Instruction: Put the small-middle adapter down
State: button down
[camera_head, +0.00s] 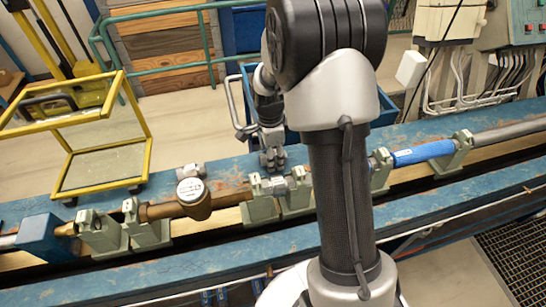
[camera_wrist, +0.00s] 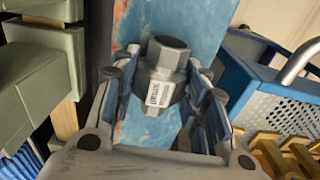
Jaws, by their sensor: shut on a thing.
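The small-middle adapter, a grey metal fitting with a hexagonal end and a white label (camera_wrist: 158,93), sits between the two fingers of my gripper (camera_wrist: 160,84) in the wrist view. My gripper is shut on it. In the head view my gripper (camera_head: 272,158) is low over the back part of the blue bench (camera_head: 232,172), behind the clamp line. The held adapter is hard to tell apart from the fingers there. The blue bench top also shows beneath the adapter in the wrist view (camera_wrist: 190,25). Whether the adapter touches the bench cannot be told.
Another grey adapter (camera_head: 190,172) lies on the bench to the left, behind the brass meter (camera_head: 194,198). Green-grey holders (camera_head: 262,205) carry a fitting (camera_head: 299,178) just in front of my gripper. A blue cart (camera_head: 384,112) stands behind the bench.

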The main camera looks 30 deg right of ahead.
jog(key=shift+r, duration=0.15)
jog(key=c, duration=0.9)
grip_release()
jog(key=shift+f, duration=0.2)
jog(key=shift+c, duration=0.2)
